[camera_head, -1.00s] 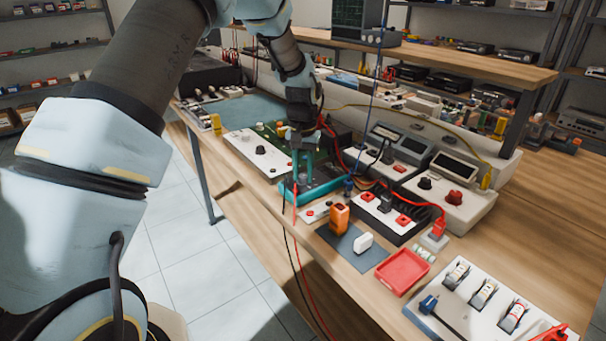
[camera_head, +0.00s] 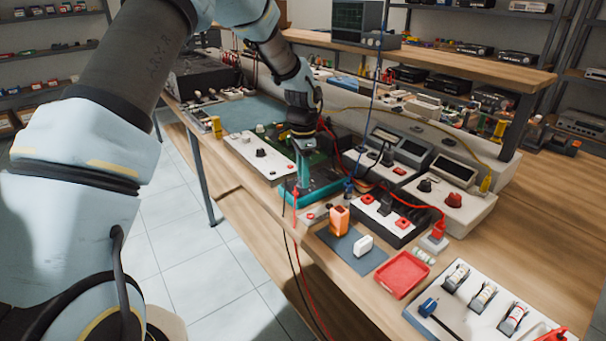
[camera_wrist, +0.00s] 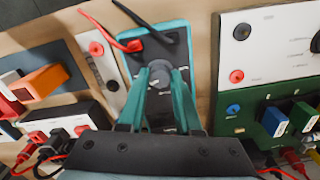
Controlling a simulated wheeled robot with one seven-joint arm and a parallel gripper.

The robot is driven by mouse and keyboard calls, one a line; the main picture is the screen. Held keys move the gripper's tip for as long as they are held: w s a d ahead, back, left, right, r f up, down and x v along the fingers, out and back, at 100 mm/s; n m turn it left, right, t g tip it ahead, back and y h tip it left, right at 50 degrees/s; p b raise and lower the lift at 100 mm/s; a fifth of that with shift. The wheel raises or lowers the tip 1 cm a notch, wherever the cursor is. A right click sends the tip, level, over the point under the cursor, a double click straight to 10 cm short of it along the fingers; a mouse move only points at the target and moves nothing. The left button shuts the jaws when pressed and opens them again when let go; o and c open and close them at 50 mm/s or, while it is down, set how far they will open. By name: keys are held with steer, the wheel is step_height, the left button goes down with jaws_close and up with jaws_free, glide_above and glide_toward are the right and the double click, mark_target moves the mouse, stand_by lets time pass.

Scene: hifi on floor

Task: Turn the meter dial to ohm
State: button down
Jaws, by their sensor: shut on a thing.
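The meter has a teal case and a dark face. In the head view its teal body (camera_head: 324,187) lies on the bench under my gripper (camera_head: 303,178). In the wrist view the meter (camera_wrist: 181,32) is upper middle, with a round grey dial (camera_wrist: 160,74) on its face. The two teal fingers of my gripper (camera_wrist: 160,84) reach down on either side of the dial and are shut on it. The fingers cover part of the dial and lower face, so I cannot read its setting. A red and a black lead (camera_wrist: 130,14) plug into the meter's far end.
A white-and-green panel (camera_wrist: 262,55) stands close right of the meter in the wrist view. An orange block (camera_wrist: 45,78) and a black-and-white socket box (camera_wrist: 45,122) are on the left.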

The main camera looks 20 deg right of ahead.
steer(key=shift+m, duration=1.7)
steer(key=shift+p, duration=0.3)
steer(key=c, duration=0.6)
jaws_free()
steer(key=shift+r, duration=0.1)
step_height(320, 180, up, 11)
steer(key=b, duration=0.2)
